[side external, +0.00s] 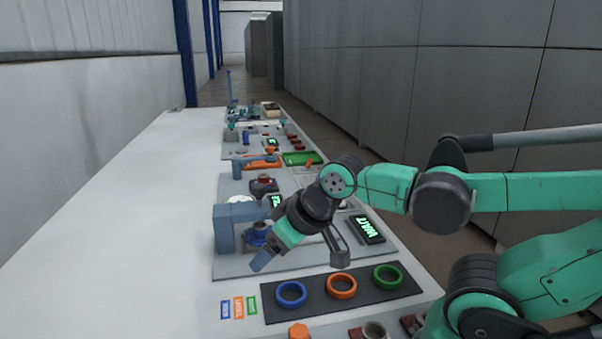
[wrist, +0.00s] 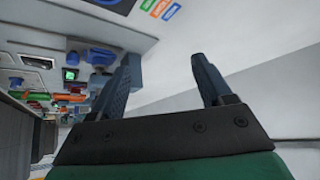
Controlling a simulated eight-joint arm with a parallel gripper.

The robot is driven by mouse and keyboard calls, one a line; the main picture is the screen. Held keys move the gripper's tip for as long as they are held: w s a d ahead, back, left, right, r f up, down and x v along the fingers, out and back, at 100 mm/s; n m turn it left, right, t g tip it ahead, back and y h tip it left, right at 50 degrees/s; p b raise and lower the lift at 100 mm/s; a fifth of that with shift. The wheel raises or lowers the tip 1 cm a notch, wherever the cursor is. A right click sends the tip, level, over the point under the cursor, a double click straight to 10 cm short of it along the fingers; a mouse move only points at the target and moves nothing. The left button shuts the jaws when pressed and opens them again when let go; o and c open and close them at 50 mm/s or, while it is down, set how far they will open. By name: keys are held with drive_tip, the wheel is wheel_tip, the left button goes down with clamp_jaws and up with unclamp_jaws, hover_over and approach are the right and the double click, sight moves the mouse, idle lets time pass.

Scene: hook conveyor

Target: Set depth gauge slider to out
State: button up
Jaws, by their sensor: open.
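I cannot pick out the depth gauge slider with certainty. A grey-blue bracket-shaped device (side external: 224,232) stands on a grey panel, with a dark blue part (side external: 257,234) beside it, partly hidden behind my gripper. A blue part also shows at the left of the wrist view (wrist: 100,57). My gripper (side external: 262,261) points down and left in front of that device, near the panel's front edge. In the wrist view my gripper (wrist: 167,72) has its two fingers apart with nothing between them. My wrist hides part of the panel behind it.
Blue (side external: 291,294), orange (side external: 342,286) and green (side external: 388,277) rings lie on a dark plate in front. A display with green characters (side external: 367,229) sits at right. Further stations line the bench behind. The white bench surface (side external: 110,230) at left is clear.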

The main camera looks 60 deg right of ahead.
drive_tip(key=shift+c, duration=0.4)
drive_tip(key=w+d+f+n+g, duration=0.1)
drive_tip(key=w+d+n+g, duration=0.1)
drive_tip(key=w+d, duration=0.2)
drive_tip(key=w+d+f+n+g, duration=0.2)
drive_tip(key=w+d, duration=0.2)
drive_tip(key=d, duration=0.5)
drive_tip(key=w+d+f+n+g, duration=0.1)
drive_tip(key=w+d+f+g, duration=0.1)
drive_tip(key=d, duration=0.5)
drive_tip(key=shift+w+d+n+g, duration=0.15)
drive_tip(key=shift+w+n+g, duration=0.1)
drive_tip(key=shift+w, duration=0.45)
drive_tip(key=shift+w+d+n+g, duration=0.15)
drive_tip(key=shift+w+g, duration=0.1)
drive_tip(key=shift+w, duration=0.4)
drive_tip(key=shift+d+f, duration=0.15)
drive_tip(key=shift+f, duration=2.8)
